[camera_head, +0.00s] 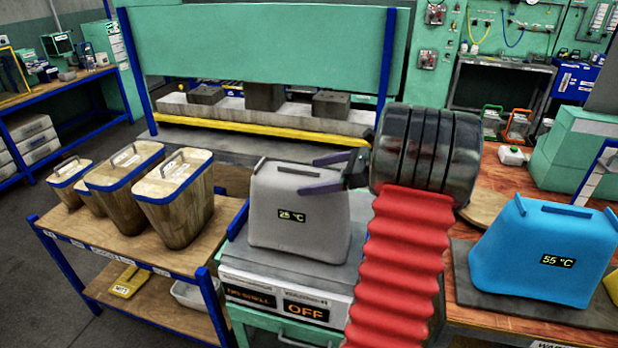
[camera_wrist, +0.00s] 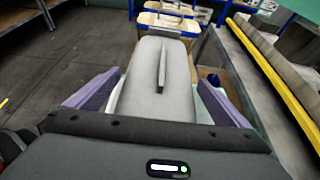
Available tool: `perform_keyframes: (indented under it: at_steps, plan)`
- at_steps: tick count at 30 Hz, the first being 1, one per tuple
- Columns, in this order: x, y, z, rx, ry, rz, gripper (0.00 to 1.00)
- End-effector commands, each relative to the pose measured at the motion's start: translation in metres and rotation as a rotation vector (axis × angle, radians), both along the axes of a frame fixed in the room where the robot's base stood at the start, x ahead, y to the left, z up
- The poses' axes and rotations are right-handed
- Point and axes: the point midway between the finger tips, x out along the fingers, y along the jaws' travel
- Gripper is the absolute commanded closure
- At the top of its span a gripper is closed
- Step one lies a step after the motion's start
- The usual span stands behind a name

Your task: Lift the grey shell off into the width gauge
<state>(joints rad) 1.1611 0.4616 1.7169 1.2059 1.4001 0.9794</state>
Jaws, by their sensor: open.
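The grey shell (camera_head: 300,215) stands upright on a panelled stand (camera_head: 285,285), with a "25 °C" label on its front and a thin raised fin on top. My gripper (camera_head: 296,175) is at the upper right of the shell, with its two purple fingers apart and empty. In the wrist view, the shell (camera_wrist: 155,95) and its fin lie between the spread fingers of my gripper (camera_wrist: 160,80). I cannot tell whether either finger touches it. I cannot pick out the width gauge with certainty.
A blue shell (camera_head: 540,250) marked "55 °C" stands on a dark mat at right. Several wood-topped containers (camera_head: 175,200) stand on the left cart. The green press (camera_head: 260,50) with a yellow bar is behind. The stand reads "NO SHELL" and "OFF".

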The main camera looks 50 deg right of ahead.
Motion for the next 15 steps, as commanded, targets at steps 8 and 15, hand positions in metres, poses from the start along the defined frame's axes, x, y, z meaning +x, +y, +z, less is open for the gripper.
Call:
perform_keyframes:
  at_steps: [8,15]
  plan:
    - [-0.041,-0.022,0.019,-0.003,-0.001,-0.003,0.00]
    - [-0.074,-0.039,0.034,-0.002,0.000,-0.002,0.00]
